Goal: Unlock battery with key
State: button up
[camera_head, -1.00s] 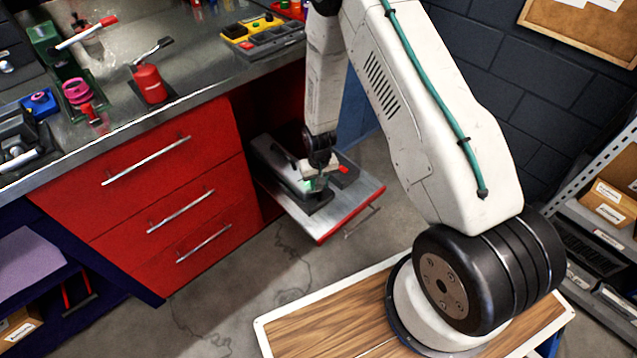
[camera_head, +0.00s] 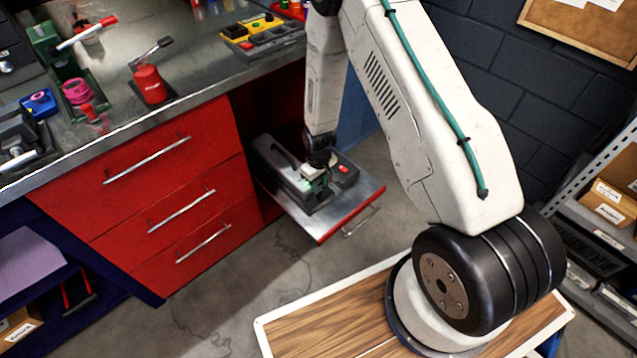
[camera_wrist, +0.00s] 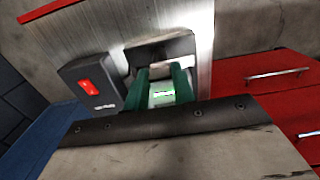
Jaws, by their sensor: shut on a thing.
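The battery (camera_head: 278,160), a dark grey case with a handle, lies on the pulled-out metal tray (camera_head: 338,205) under the bench. My gripper (camera_head: 312,182) points down over the battery's near end. In the wrist view, my gripper (camera_wrist: 160,78) shows two green fingers, shut on a small pale piece with a green stripe (camera_wrist: 162,97), which looks like the key. The fingertips are at a dark recessed part (camera_wrist: 170,50) of the battery area. The key's tip and the lock are hidden, so I cannot tell how far it is in.
A dark block with a red button (camera_wrist: 92,85) is close beside my fingers; it also shows in the head view (camera_head: 344,172). Red drawers (camera_head: 150,200) stand left of the tray. The benchtop (camera_head: 200,70) above holds tools. A shelf (camera_head: 600,240) is at right.

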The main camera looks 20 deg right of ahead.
jog(key=o, duration=1)
jog(key=shift+r, duration=3.95)
jog(key=s+r+m, duration=0.1)
jog(key=s+r, duration=0.9)
jog(key=r, duration=0.4)
jog(key=s+r+m+t, duration=0.1)
jog(key=s+r, duration=0.9)
jog(key=r, duration=0.4)
jog(key=s+r+m, duration=0.1)
jog(key=s+r, duration=0.9)
jog(key=r, duration=0.4)
jog(key=shift+s+a+r+m, duration=0.2)
jog(key=shift+s+a+m, duration=0.1)
jog(key=shift+s, duration=0.05)
